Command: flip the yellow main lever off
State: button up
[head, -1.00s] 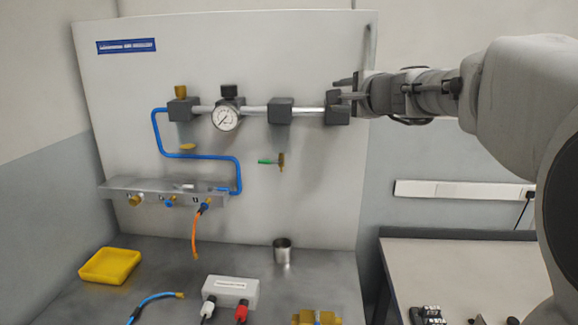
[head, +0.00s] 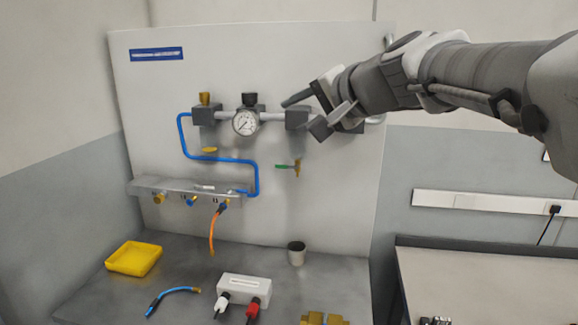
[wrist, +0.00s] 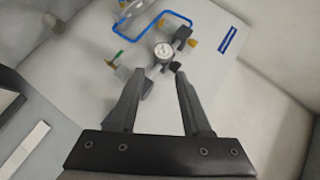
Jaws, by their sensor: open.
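A small yellow oval piece (head: 209,150) shows on the panel below the left end of the pipe; I cannot tell whether it is the main lever. A brass-yellow knob (head: 204,98) tops the left valve block (head: 207,116), and it also shows in the wrist view (wrist: 193,44). My gripper (head: 301,116) is open and empty, in front of the right part of the pipe. It hides part of the right-end block. In the wrist view my fingers (wrist: 159,74) are spread, with the gauge (wrist: 163,51) beyond their tips. Contact cannot be told.
A green-handled valve (head: 289,166) sits below the pipe. A blue tube (head: 220,158) runs down to the grey manifold (head: 165,187). A yellow tray (head: 134,258), a metal cup (head: 296,253) and a grey box (head: 243,289) stand on the bench.

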jog(key=s+f+n+g+h+b, duration=0.1)
jog(key=s+f+n+g, duration=0.1)
jog(key=s+f, duration=0.4)
jog(key=shift+s+f+n, duration=0.25)
jog(key=shift+f+n, duration=0.05)
jog(key=shift+f, duration=0.25)
jog(key=shift+a, duration=0.1)
